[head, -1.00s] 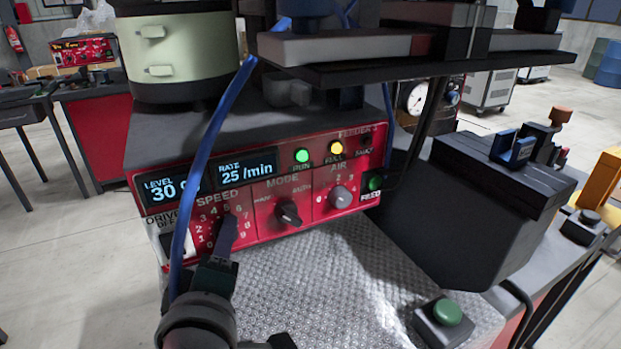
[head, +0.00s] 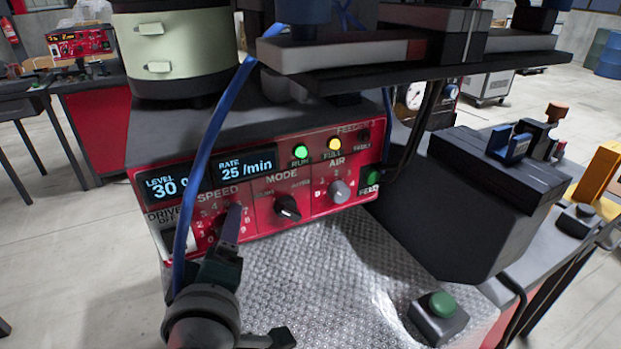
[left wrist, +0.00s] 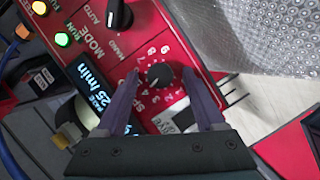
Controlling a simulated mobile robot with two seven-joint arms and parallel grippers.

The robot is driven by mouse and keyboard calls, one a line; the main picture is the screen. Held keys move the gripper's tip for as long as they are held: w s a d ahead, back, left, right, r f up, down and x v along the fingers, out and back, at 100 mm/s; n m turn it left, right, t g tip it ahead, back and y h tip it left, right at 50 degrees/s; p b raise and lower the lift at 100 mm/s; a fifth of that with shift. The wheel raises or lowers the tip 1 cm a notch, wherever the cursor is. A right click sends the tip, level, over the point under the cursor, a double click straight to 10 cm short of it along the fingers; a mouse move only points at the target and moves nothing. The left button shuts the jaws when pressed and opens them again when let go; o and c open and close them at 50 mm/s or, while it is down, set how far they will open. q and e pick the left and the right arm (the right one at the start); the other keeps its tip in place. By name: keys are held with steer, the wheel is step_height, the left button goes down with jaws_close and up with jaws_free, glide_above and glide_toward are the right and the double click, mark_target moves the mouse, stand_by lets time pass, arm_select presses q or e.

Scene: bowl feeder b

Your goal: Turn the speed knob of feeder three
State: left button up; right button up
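The red feeder panel (head: 262,190) fills the middle of the head view, its label partly legible as "FEEDER 3". Its display (head: 247,167) reads 25 /min. The black round speed knob (left wrist: 159,75) shows in the left wrist view, with numbers around it; its pointer is too small to read. In the head view the knob is hidden behind my left gripper (head: 232,222), which points at the SPEED dial from below. In the wrist view my left gripper's fingers (left wrist: 160,78) are open, one on each side of the knob, apart from it. My right gripper is not in view.
A blue hose (head: 207,150) hangs in front of the panel's left part. The mode knob (head: 287,207) and air knob (head: 339,191) sit right of the dial. A green-button box (head: 440,315) stands on the textured metal plate (head: 310,290). A dark shelf (head: 420,68) overhangs the panel.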

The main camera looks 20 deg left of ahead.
arm_select(q)
steer(key=v, duration=1)
steer(key=shift+p, duration=0.35)
